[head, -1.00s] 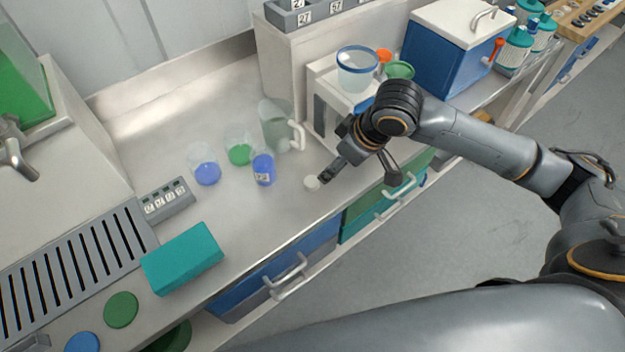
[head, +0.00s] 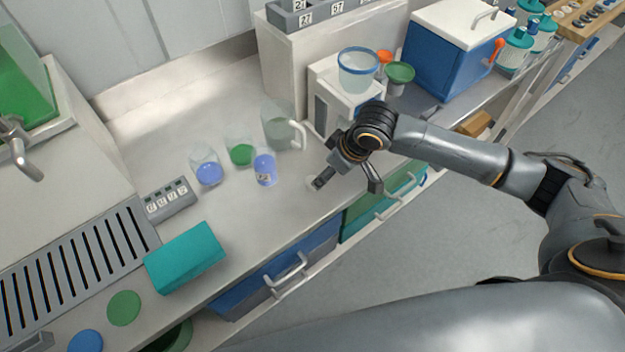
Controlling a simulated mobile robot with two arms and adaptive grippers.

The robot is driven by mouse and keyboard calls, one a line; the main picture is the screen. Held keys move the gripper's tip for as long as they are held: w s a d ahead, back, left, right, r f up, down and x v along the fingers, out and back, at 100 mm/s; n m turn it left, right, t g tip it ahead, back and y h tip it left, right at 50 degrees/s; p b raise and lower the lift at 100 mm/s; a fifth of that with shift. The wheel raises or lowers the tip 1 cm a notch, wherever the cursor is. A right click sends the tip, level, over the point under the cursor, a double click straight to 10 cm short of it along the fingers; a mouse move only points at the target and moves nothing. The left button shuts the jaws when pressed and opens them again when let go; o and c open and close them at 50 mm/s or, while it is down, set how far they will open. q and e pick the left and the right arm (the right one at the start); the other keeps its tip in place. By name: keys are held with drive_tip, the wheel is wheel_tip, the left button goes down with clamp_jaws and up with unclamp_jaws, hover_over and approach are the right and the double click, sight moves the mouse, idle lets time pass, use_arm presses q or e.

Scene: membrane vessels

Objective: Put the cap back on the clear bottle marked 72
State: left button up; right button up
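A small clear bottle (head: 264,170) with blue-violet contents and a white label stands upright on the bench. The label's number is too small to read surely, and no cap shows on the bottle. A small white cap (head: 311,181) lies on the bench to the right of the bottle, mostly hidden behind a finger of my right gripper. My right gripper (head: 347,184) is open, its two fingers spread wide, with one fingertip over the cap. I cannot tell whether it touches the cap. My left gripper is not in view.
A clear handled jug (head: 279,128) and beakers with green (head: 240,152) and blue (head: 208,172) contents stand near the bottle. A white stand (head: 322,98) rises behind my gripper. A teal box (head: 185,257) lies nearer the front edge. The bench between box and cap is clear.

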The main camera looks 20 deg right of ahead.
drive_tip(key=shift+w+a+f, duration=0.15)
drive_tip(key=shift+f, duration=0.3)
drive_tip(key=shift+a+f, duration=0.15)
drive_tip(key=x, duration=0.2)
drive_tip(key=p+x, duration=0.1)
drive_tip(key=x, duration=0.1)
drive_tip(key=shift+w+a+p, duration=0.2)
drive_tip(key=shift+a+p, duration=0.1)
drive_tip(key=shift+a, duration=0.15)
drive_tip(key=shift+f, duration=0.3)
drive_tip(key=shift+c, duration=0.4)
drive_tip(key=c, duration=0.8)
